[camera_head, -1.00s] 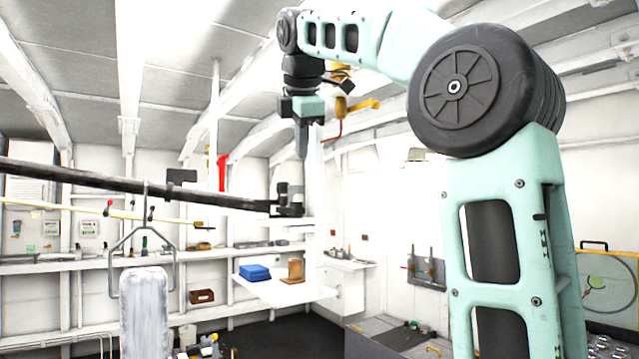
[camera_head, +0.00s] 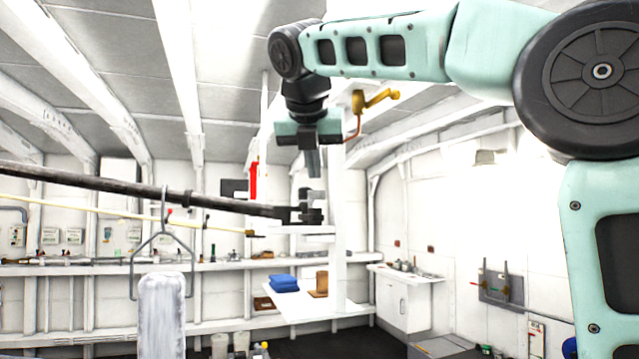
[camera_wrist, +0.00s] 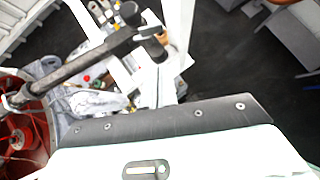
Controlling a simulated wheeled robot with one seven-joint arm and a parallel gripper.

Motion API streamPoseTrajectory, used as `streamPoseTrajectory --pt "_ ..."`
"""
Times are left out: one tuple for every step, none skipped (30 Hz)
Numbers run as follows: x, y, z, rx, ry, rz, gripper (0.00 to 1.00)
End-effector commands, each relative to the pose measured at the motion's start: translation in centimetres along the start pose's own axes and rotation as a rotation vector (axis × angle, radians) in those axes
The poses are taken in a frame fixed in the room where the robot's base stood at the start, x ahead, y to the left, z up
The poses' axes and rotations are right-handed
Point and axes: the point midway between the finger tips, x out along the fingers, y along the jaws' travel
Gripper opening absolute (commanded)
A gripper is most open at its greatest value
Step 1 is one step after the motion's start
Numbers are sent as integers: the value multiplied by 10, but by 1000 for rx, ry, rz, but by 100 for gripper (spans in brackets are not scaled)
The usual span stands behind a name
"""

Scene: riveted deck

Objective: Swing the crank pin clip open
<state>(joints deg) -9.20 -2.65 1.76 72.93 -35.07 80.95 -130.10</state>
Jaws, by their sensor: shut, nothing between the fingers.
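A long dark bar (camera_head: 150,190) crosses the left half of the head view and ends in a black clamp-like fitting (camera_head: 311,208) with an upright knob. This fitting may be the crank pin clip; I cannot make out its parts or whether it is open. My gripper (camera_head: 314,168) points down just above the fitting, its fingers shut and empty. A small gap seems to lie between them. In the wrist view the bar (camera_wrist: 75,68) runs from lower left to a dark end (camera_wrist: 130,14) with a short side stub (camera_wrist: 150,45). The fingertips are not clear there.
A wire triangle hanger (camera_head: 162,250) hangs from the bar at left. A yellow crank-shaped handle (camera_head: 376,98) is behind my arm. A white shelf (camera_head: 300,310) holds a blue stack (camera_head: 283,283) and a brown block (camera_head: 320,284). A red container (camera_wrist: 22,135) shows in the wrist view.

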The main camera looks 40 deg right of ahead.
Motion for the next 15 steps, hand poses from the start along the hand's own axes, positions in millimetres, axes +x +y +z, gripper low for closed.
streamPoseTrajectory --pt "11 -1 0 0 3 -4 0" --pt "17 -1 0 0 3 -4 0" --pt "25 -1 1 1 2 -4 0" --pt "31 -1 1 0 3 -5 0" --pt "36 0 1 1 2 -3 0" --pt "43 -1 2 1 2 -3 0" --pt "44 0 9 3 2 -4 0" --pt "48 -1 13 3 2 -4 0" --pt "52 -1 17 3 2 -2 0" --pt "54 -1 19 3 2 -2 0" --pt "57 0 21 3 2 -2 0" --pt "60 0 24 3 2 -1 0" --pt "62 0 25 3 1 -1 0" --pt "63 0 26 3 1 -1 0" --pt "65 0 27 3 1 -1 0"
